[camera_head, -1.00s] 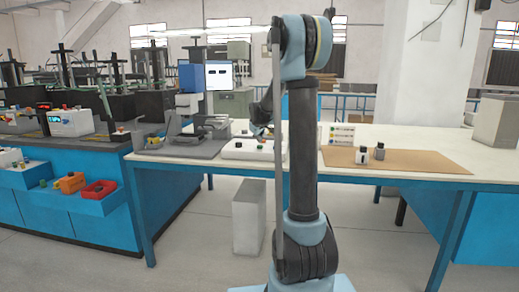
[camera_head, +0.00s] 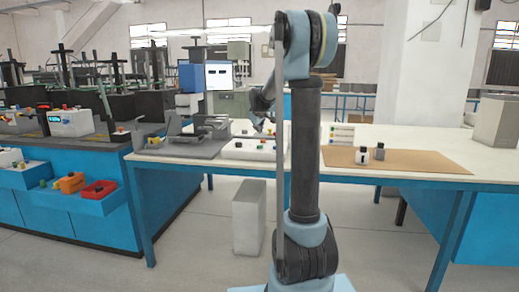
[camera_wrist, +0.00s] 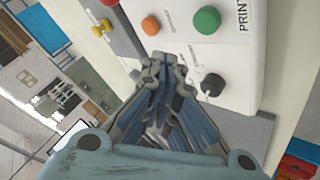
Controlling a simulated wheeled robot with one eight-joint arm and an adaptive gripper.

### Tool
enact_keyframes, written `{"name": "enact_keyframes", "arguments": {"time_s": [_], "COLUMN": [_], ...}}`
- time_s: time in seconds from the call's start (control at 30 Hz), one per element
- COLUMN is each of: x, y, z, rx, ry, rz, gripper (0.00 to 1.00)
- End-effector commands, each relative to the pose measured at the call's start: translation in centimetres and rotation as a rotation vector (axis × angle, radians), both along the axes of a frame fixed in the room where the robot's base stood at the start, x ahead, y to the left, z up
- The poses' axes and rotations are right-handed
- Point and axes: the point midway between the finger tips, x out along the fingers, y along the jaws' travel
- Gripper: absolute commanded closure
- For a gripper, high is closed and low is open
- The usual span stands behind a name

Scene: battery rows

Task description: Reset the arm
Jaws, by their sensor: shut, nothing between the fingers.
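My gripper (camera_wrist: 160,68) is shut and empty in the wrist view, its fingertips close together at the middle. Beyond them is a white control box (camera_wrist: 243,72) with a green button (camera_wrist: 207,19), an orange button (camera_wrist: 150,25), a black knob (camera_wrist: 212,85) and the word PRINT. I cannot tell from this view how far the fingertips are from the box. In the head view my gripper (camera_head: 262,124) is small and partly dark against the bench, above the white control box (camera_head: 248,152). My upright arm hides part of the bench.
A light bench (camera_head: 420,145) on blue legs runs across the room. It carries a brown mat (camera_head: 430,163) with a white item (camera_head: 362,155) and a dark item (camera_head: 380,151). A grey fixture (camera_head: 180,147) stands at the left. A grey box (camera_head: 249,217) stands on the floor.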

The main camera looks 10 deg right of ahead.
Motion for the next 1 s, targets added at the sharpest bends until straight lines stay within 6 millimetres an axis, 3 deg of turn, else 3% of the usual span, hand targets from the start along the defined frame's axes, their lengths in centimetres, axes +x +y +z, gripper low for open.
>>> {"name": "enact_keyframes", "arguments": {"time_s": [0.5,0.63,0.77,1.0], "x": [0.0,-1.0,-4.2,-13.1], "y": [0.0,-0.1,-0.4,-1.1], "z": [0.0,0.0,0.0,-0.9], "rx": [0.0,0.008,0.033,0.105], "ry": [0.0,0.008,0.037,0.118], "rz": [0.0,-0.008,-0.035,-0.114], "gripper": [1.0,1.0,1.0,1.0]}}
